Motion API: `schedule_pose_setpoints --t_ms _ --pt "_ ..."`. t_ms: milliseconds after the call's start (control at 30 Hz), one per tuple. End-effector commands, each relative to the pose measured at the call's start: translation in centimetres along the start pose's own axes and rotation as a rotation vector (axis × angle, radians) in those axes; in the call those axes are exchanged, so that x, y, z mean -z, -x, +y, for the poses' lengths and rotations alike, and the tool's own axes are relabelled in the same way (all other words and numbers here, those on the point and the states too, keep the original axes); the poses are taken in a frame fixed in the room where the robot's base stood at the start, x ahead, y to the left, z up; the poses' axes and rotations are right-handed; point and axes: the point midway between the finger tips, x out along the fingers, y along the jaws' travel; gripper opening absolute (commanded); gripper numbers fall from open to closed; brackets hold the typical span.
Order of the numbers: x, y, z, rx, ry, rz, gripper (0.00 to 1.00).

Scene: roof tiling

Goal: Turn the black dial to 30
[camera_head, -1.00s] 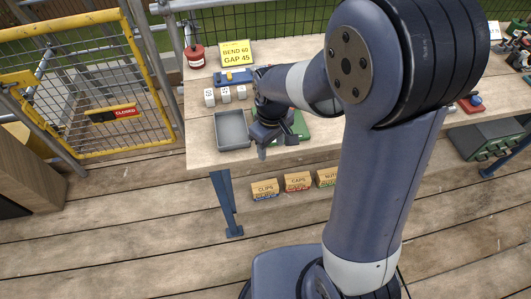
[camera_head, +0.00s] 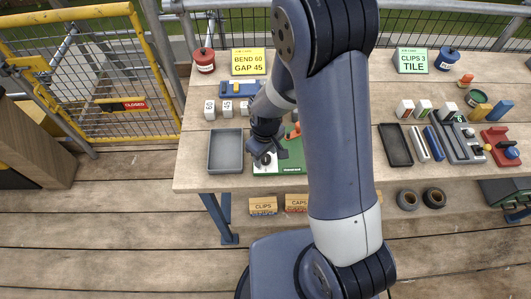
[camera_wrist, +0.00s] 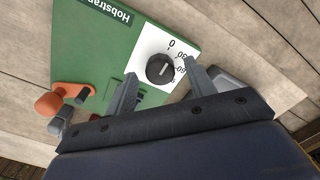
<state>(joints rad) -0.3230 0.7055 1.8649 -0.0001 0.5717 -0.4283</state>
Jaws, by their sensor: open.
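The black dial (camera_wrist: 160,69) sits on a white scale plate (camera_wrist: 146,42) on a green panel (camera_wrist: 90,45) in the wrist view. The scale shows 0 and 30, with further numbers partly hidden. A light mark on the dial shows near its upper right, but I cannot tell the exact setting. My gripper (camera_wrist: 160,80) is open, its two fingers on either side of the dial and apart from it. In the head view my gripper (camera_head: 264,158) is over the green panel (camera_head: 290,160), hiding most of the dial.
An orange knob (camera_wrist: 48,103) on a lever stands at the panel's left in the wrist view. In the head view a grey tray (camera_head: 225,168) lies left of the panel. White number blocks (camera_head: 228,106) and a blue tool (camera_head: 242,88) stand behind. A yellow sign (camera_head: 248,62) reads BEND 60, GAP 45.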

Motion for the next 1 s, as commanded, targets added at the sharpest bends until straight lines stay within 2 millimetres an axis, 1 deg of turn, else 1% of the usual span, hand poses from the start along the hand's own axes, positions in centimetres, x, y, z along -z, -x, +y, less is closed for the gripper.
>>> schedule_pose_setpoints --t_ms 133,367,900,1000 --pt "-0.02 -0.47 0.0 0.0 0.0 0.0 0.52" --pt "-0.01 -0.49 0.0 0.0 0.0 0.001 0.52" --pt "0.0 -0.46 0.0 0.0 0.0 0.001 0.09" --pt "0.0 -0.46 0.01 0.0 -0.001 0.001 0.07"
